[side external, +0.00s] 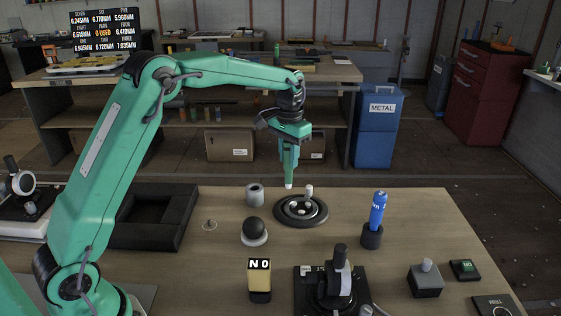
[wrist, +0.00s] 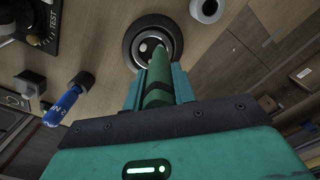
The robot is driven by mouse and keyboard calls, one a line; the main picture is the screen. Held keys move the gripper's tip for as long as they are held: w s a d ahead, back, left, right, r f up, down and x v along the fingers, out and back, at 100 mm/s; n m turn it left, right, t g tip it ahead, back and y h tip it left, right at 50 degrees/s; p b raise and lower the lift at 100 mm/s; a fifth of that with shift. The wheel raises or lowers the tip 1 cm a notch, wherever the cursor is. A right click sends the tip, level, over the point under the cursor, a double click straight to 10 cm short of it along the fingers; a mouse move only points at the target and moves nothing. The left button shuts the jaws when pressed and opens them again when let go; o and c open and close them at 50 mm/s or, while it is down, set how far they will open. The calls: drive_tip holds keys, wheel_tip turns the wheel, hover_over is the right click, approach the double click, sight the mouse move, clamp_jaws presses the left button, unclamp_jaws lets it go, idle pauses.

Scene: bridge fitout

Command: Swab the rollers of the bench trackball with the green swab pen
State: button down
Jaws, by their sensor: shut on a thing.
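My gripper (side external: 289,152) is shut on the green swab pen (wrist: 157,88), which points down with a pale tip. The pen tip hangs just above the back left of the bench trackball's round black socket (side external: 283,217). Whether the tip touches it I cannot tell. Small pale rollers (side external: 304,205) show inside the open socket. A short white peg (side external: 309,190) stands at its back rim. In the wrist view the socket (wrist: 133,38) lies beyond the pen, which hides part of it. A dark ball (side external: 254,227) rests on a white ring left of the socket.
A blue pen (side external: 378,208) stands in a black holder to the right. A grey hollow cylinder (side external: 255,194) stands left of the socket.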

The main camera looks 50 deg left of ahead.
drive_tip(key=d, duration=0.3)
drive_tip(key=w+d, duration=0.1)
drive_tip(key=shift+d+f, duration=0.2)
drive_tip(key=shift+f, duration=0.2)
drive_tip(key=shift+f, duration=0.2)
drive_tip(key=shift+f, duration=2.6)
drive_tip(key=shift+f, duration=0.2)
drive_tip(key=shift+w+d, duration=0.2)
drive_tip(key=shift+w, duration=0.05)
drive_tip(key=shift+s+a, duration=0.35)
drive_tip(key=shift+a, duration=0.05)
idle(0.4)
drive_tip(key=shift+w+d+f, duration=0.1)
drive_tip(key=shift+w+d, duration=0.2)
drive_tip(key=shift+d, duration=0.1)
idle(0.7)
drive_tip(key=shift+s+a, duration=0.4)
idle(0.5)
